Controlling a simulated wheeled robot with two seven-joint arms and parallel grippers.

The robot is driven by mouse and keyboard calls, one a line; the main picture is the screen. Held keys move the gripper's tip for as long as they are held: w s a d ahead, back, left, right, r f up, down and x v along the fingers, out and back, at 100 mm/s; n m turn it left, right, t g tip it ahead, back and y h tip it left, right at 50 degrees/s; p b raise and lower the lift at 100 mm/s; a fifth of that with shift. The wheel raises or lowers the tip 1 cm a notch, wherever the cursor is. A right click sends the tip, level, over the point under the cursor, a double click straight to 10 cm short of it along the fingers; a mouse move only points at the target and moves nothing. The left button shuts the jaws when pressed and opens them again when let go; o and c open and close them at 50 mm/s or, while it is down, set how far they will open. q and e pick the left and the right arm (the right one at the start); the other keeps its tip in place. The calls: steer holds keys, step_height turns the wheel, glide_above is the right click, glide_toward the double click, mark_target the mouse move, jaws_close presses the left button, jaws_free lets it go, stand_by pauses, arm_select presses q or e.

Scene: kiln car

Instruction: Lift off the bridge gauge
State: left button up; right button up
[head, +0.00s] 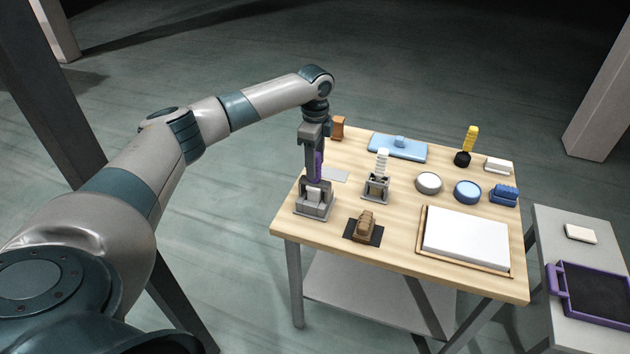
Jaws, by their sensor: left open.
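My left gripper (314,180) points straight down at the left end of the wooden table. It is open, with its fingertips low at a grey stand (314,208) with a square base. A narrow purple piece (319,166) shows upright beside the fingers; I cannot tell whether it is a held part, a standing part or part of the gripper. No thing can be surely named the bridge gauge; the parts at the grey stand are small and partly hidden by the fingers. A similar grey stand (376,190) with a white ribbed post stands to the right. My right gripper is not in view.
A side table (560,212) holds a purple-framed tray (590,292).

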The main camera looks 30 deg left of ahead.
arm_select(q)
steer(key=shift+s+f+p, duration=0.1)
steer(key=shift+f+p, duration=0.3)
steer(key=shift+f, duration=1.1)
jaws_close()
